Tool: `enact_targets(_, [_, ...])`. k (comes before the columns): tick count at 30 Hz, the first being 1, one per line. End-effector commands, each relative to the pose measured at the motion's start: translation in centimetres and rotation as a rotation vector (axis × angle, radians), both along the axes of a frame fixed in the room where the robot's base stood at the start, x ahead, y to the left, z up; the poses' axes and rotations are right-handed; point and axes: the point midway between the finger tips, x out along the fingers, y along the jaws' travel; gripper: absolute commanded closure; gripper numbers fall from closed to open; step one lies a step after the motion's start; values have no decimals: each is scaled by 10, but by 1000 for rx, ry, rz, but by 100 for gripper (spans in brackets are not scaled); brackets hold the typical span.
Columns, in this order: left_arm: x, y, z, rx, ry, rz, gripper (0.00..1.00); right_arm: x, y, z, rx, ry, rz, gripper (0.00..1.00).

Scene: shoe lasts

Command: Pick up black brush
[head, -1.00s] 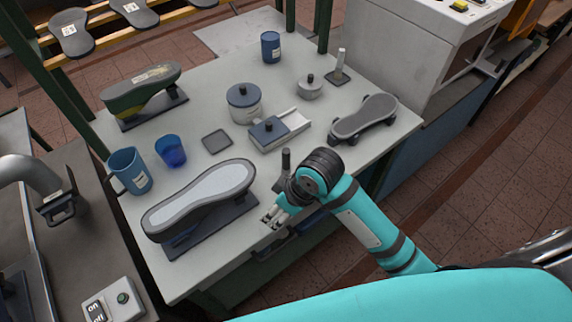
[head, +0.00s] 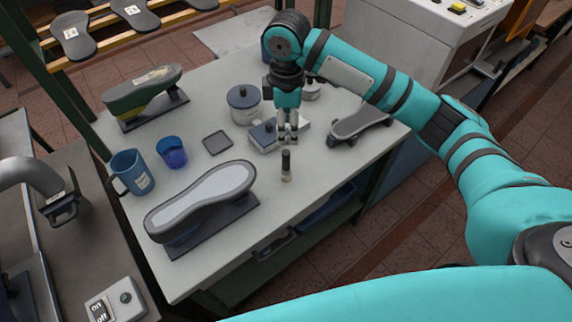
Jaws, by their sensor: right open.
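The black brush (head: 286,164) stands upright near the front edge of the table, with a dark handle and a pale lower end. My right gripper (head: 288,138) points down with its fingers just above the brush's top in the picture. It is open and holds nothing; I cannot tell the exact gap to the brush. My left gripper is not in view.
A shoe last on a stand (head: 205,197) lies left of the brush. A box with a knob (head: 263,137) is behind the gripper, a lidded pot (head: 243,104) farther back. A skateboard-like last (head: 360,122) sits right. The table (head: 240,240) is clear around the brush.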

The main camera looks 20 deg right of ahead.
Motion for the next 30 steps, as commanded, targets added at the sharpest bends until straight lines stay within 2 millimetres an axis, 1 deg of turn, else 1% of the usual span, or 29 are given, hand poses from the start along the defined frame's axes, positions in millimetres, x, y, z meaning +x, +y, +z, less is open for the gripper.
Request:
enact_targets(1, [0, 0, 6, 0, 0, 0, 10, -1, -1, -10, -2, 5, -1, 48])
enact_targets(6, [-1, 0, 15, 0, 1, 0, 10, -1, 0, -47, -1, 2, -2, 48])
enact_targets(10, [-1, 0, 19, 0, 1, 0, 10, -1, 0, -71, 0, 1, 0, 48])
enact_targets(12, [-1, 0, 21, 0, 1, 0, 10, -1, 0, -80, 0, 1, -1, 48])
enact_targets(17, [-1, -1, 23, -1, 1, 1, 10, 0, 1, -89, 0, -2, 0, 48])
enact_targets(20, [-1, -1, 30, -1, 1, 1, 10, -2, 1, -98, 0, 2, 0, 48])
enact_targets(24, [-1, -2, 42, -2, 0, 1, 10, -5, 3, -119, 0, 1, 1, 48])
enact_targets(27, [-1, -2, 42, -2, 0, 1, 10, -4, 3, -133, 1, -1, -1, 48])
enact_targets(30, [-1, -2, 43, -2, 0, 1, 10, -4, 3, -140, 0, -2, 0, 48])
